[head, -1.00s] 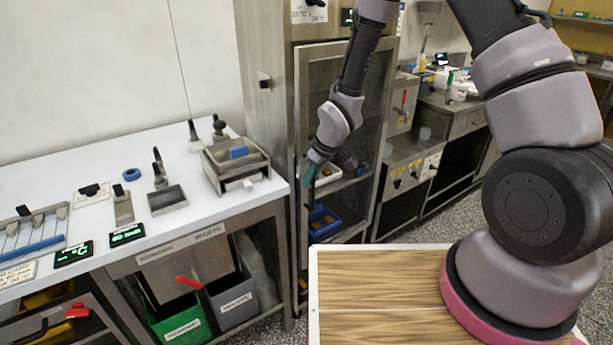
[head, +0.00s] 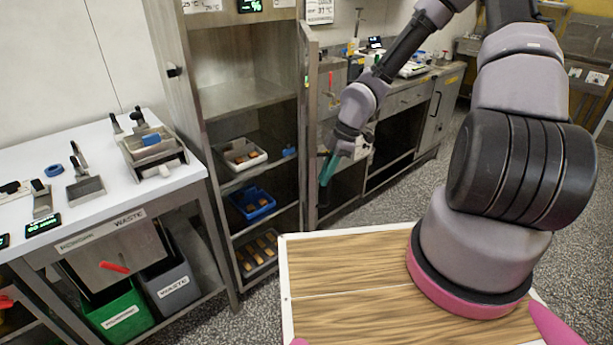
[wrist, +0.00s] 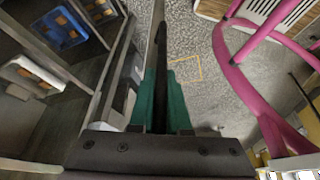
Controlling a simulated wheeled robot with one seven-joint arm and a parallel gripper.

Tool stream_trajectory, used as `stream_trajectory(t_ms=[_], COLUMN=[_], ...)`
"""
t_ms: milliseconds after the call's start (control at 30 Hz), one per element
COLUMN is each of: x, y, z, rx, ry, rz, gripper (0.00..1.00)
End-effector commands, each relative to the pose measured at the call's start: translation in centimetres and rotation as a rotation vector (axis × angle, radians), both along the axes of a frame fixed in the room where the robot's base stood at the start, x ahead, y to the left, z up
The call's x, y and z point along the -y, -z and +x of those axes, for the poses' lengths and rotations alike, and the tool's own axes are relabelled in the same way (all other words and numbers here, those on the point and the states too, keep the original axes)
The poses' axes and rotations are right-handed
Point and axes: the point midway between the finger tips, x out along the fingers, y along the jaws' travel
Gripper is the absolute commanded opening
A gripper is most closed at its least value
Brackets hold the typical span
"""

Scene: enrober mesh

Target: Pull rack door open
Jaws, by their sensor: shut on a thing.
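The rack door (head: 309,110) stands swung out and is seen nearly edge-on in the head view, at the right side of the open rack (head: 207,150). My gripper (head: 328,170) is at the door's outer side, at mid-height. In the wrist view, its teal fingers (wrist: 161,105) are shut on a dark upright bar, the door handle (wrist: 160,45). The handle is hidden by my gripper and the door in the head view. Inside the rack are a white tray (head: 243,156), a blue tray (head: 252,204) and a grey tray of brown pieces (head: 258,256).
A white-topped table (head: 110,195) with tools stands left of the rack, with a green bin (head: 118,312) and a grey bin (head: 172,290) below. A counter (head: 405,100) runs behind the door on the right. Speckled floor (head: 395,195) is clear between it and my base.

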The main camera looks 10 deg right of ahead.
Motion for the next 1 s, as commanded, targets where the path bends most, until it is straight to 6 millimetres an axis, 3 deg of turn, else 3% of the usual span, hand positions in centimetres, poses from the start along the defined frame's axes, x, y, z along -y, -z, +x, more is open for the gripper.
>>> stream_trajectory(t_ms=[400,600,800,1000], x=[12.1,16.9,19.9,21.4], y=[0.0,0.1,0.1,0.1], z=[3.1,5.4,7.3,8.3], rx=[0.000,-0.001,-0.002,-0.003], ry=[-0.317,-0.462,-0.495,-0.494], rz=[0.001,-0.001,-0.002,-0.002], gripper=[0.00,0.00,0.00,0.00])
